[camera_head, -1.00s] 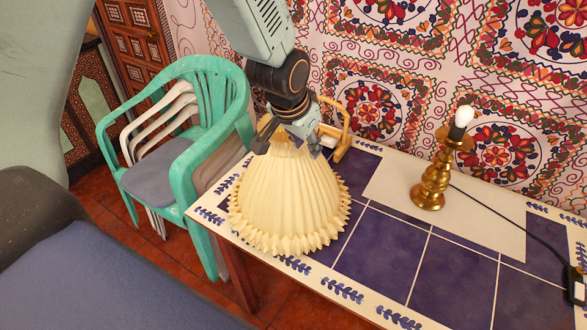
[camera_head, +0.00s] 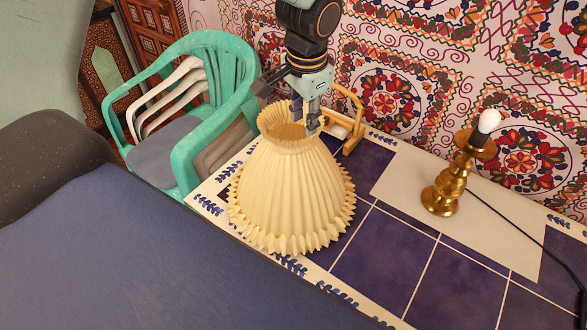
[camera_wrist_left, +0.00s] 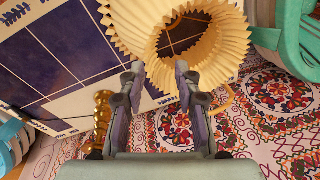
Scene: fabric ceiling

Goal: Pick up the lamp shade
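The cream pleated lamp shade (camera_head: 290,195) stands on the tiled table, narrow open end up. My left gripper (camera_head: 298,112) is at its top rim, with one finger reaching down over the collar's right side. In the left wrist view, the gripper (camera_wrist_left: 159,70) has its two fingers apart, with part of the shade (camera_wrist_left: 135,30) showing between and beyond the tips. Whether the fingers touch the rim cannot be told. My right gripper is not in view.
A brass lamp base (camera_head: 443,190) with a bare bulb stands on the table (camera_head: 390,260) to the right, its black cord trailing right. A wooden frame-like object (camera_head: 346,120) stands behind the shade. Green chairs (camera_head: 205,110) are at the left, and a patterned wall is behind.

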